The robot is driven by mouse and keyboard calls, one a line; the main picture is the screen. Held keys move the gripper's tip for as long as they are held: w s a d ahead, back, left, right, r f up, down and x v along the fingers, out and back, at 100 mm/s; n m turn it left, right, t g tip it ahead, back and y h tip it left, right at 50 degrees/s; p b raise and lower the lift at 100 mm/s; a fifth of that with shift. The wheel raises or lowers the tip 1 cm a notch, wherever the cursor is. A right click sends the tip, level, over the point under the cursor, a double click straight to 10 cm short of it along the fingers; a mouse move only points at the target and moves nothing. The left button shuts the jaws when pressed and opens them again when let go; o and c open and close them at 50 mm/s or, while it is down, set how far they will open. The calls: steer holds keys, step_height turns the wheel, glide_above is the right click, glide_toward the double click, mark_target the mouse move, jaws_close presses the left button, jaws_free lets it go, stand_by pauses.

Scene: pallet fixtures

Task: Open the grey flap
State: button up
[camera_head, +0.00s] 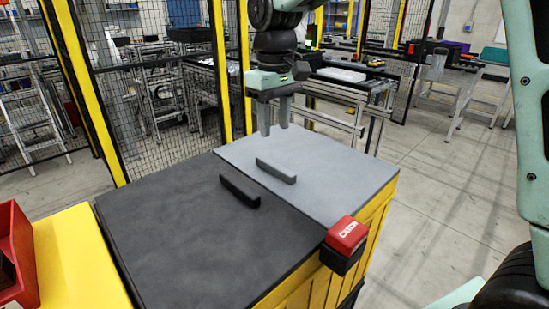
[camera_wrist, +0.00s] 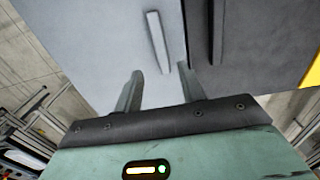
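The grey flap (camera_head: 340,168) lies flat and closed on top of the yellow box, to the right of a black flap. Its dark grey bar handle (camera_head: 276,171) stands near its left side. In the wrist view the grey flap (camera_wrist: 105,40) fills the upper middle, with its handle (camera_wrist: 157,42) beyond the fingertips. My gripper (camera_head: 278,131) is above the far part of the grey flap, pointing down, fingers apart with nothing between them. In the wrist view my gripper (camera_wrist: 160,78) has its two fingers on either side of the handle's near end, apart from it.
The black flap (camera_head: 190,245) with its own handle (camera_head: 240,190) is closed beside the grey one. A red-topped block (camera_head: 346,236) is fixed at the box's front edge. A red bin (camera_head: 15,250) is at far left. Yellow-posted mesh fencing (camera_head: 150,90) stands behind.

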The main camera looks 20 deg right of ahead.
mark_target(275, 165)
step_height(275, 165, down, 10)
steer(key=shift+r+p, duration=0.1)
steer(key=shift+p, duration=0.5)
jaws_close()
